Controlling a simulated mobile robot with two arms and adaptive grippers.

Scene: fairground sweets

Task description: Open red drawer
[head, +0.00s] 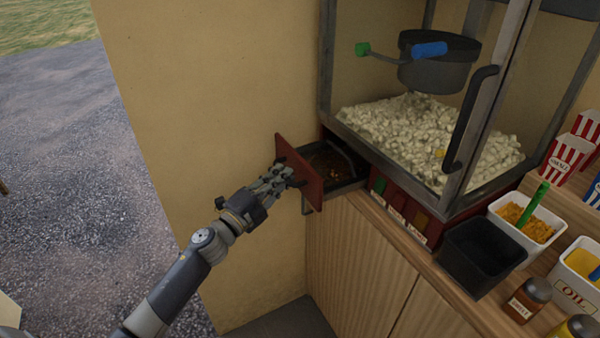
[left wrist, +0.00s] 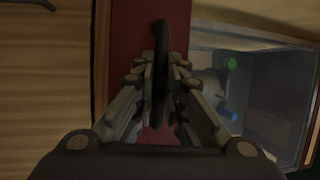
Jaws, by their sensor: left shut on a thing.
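The red drawer (head: 302,172) sits at the lower left of the popcorn machine and is pulled partly out. Its tray, with dark bits inside, shows behind the red front. My left gripper (head: 288,177) is at the drawer front, with its fingers around the black handle. In the left wrist view the gripper (left wrist: 160,85) is shut on the black handle (left wrist: 161,40), which runs up the red front (left wrist: 130,40). My right gripper is in neither view.
The popcorn machine (head: 430,185) with its glass door and kettle (head: 437,62) stands on the wooden counter (head: 375,270). A black bin (head: 480,252), a white tub (head: 527,218) and jars (head: 527,298) stand to the right. Open paving (head: 70,170) lies at the left beyond the yellow wall (head: 200,90).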

